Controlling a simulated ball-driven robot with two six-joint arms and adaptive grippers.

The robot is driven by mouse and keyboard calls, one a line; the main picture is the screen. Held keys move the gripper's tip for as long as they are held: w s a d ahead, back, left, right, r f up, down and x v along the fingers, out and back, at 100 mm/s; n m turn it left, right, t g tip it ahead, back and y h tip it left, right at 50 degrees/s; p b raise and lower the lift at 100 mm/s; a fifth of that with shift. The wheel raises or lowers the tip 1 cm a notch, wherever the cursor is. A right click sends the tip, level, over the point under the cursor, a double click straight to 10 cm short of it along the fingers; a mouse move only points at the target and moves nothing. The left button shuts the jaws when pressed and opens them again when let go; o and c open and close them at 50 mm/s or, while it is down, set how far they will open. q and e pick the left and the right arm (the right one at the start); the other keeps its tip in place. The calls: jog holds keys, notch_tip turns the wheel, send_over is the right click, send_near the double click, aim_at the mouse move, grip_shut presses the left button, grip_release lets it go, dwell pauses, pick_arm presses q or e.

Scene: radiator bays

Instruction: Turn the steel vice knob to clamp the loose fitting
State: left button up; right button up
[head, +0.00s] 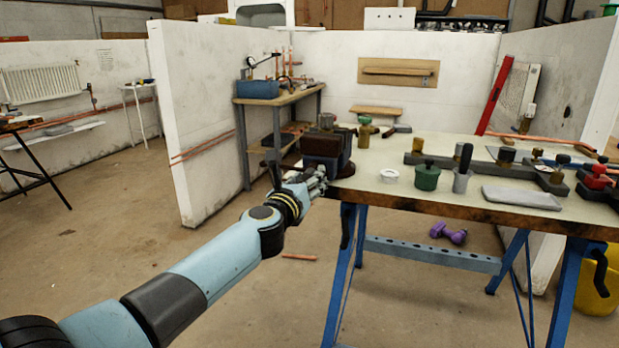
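A dark brown and black vice (327,146) sits at the left end of the workbench (400,195). A small dark fitting-like piece (326,120) stands at its top; I cannot tell whether it is loose. My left gripper (318,178) is at the front left of the vice, close against its lower part by the bench corner. Its fingers are small and dark here, so I cannot tell if they are open or shut. The steel knob is not clearly visible; the gripper may cover it. My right gripper is not in view.
Purple dumbbells (448,233) lie below. A white partition (205,120) stands left of the bench.

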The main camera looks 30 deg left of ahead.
pick_arm(q)
grip_shut()
jog(key=shift+r+m+p, duration=0.1)
jog(key=shift+m+p, duration=0.35)
jog(key=shift+m, duration=0.65)
jog(key=m+p, duration=0.3)
jog(key=m, duration=1)
jog(key=shift+r+p, duration=0.1)
jog(key=shift+p, duration=0.3)
jog(key=m+p, duration=0.4)
jog(key=m, duration=0.7)
jog(key=shift+m, duration=0.3)
jog(key=m+p, duration=0.1)
jog(key=m, duration=0.2)
jog(key=shift+f, duration=0.2)
jog(key=shift+o, duration=0.2)
grip_release()
jog(key=shift+s+f+m, duration=0.1)
jog(key=shift+f+m, duration=0.05)
jog(key=shift+m, duration=0.25)
